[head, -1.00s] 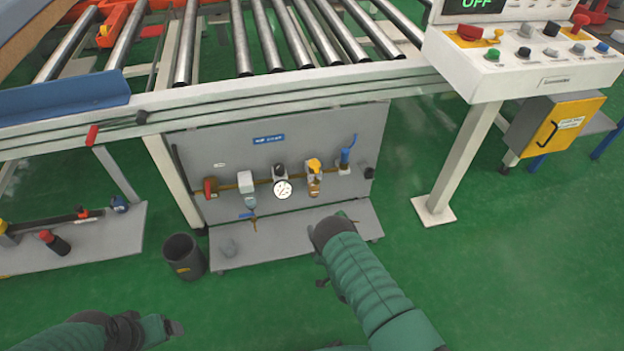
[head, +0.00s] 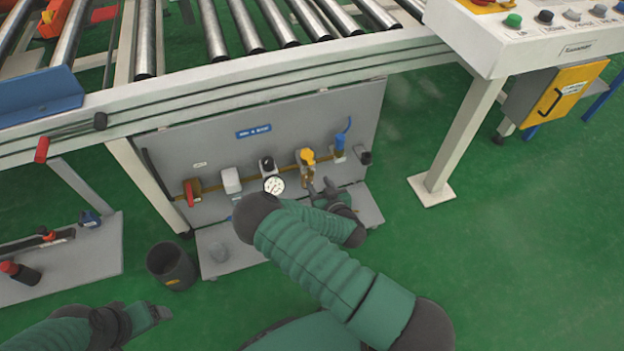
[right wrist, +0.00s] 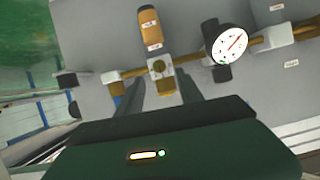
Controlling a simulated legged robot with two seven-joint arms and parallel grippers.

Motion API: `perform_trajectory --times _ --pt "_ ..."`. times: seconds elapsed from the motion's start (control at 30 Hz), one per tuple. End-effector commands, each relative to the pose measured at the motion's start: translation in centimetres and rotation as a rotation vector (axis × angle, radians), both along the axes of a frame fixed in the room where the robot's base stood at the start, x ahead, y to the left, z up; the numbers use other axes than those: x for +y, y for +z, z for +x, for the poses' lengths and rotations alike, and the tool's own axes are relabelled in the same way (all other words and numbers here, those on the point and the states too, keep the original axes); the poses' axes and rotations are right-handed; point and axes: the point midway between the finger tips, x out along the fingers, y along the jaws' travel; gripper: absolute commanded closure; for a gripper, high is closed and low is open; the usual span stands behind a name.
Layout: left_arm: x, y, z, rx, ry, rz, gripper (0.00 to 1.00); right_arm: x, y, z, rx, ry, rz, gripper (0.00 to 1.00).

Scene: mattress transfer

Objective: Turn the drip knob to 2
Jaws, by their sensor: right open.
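The lubricator unit on the grey panel has a yellow top (head: 306,156) and an amber bowl below it. In the right wrist view, which is turned over, the amber bowl (right wrist: 150,28) is above a pale block with a small yellowish round part (right wrist: 158,66), possibly the drip knob; its marks are unreadable. My right gripper (head: 322,191) is open just in front of and below the unit. In the right wrist view its fingers (right wrist: 160,82) flank the block's near side; contact cannot be told. My left gripper (head: 157,312) is low at the left, away from the panel.
A round gauge (head: 273,185), a red valve handle (head: 190,193) and a blue lever (head: 343,133) share the brass pipe on the panel. The roller conveyor frame (head: 240,73) overhangs it. A dark bin (head: 170,264) stands on the floor, front left.

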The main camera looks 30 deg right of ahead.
Motion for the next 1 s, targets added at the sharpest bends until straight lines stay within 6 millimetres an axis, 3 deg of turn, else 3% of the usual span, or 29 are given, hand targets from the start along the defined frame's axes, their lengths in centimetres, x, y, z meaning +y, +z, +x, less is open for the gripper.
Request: perform_trajectory --times 0.1,0.3,0.63,0.93,1.0 --pt "0.0 -1.9 0.0 0.000 0.000 0.000 0.21 -0.5 -1.7 2.7 -0.001 0.003 -0.001 0.56" --pt "0.0 -3.0 0.0 0.000 0.000 0.000 0.21 -1.1 -2.6 5.4 0.000 0.001 -0.001 0.56" --pt "0.0 -2.9 0.0 0.000 0.000 0.000 0.21 -1.3 -2.5 5.8 0.002 0.000 0.000 0.57" --pt "0.0 -2.9 0.0 0.000 0.000 0.000 0.21 -1.3 -2.5 5.8 0.002 0.000 0.000 0.97" --pt "0.0 -2.9 0.0 0.000 0.000 0.000 0.21 -1.3 -2.5 5.8 0.002 0.000 0.000 1.00"
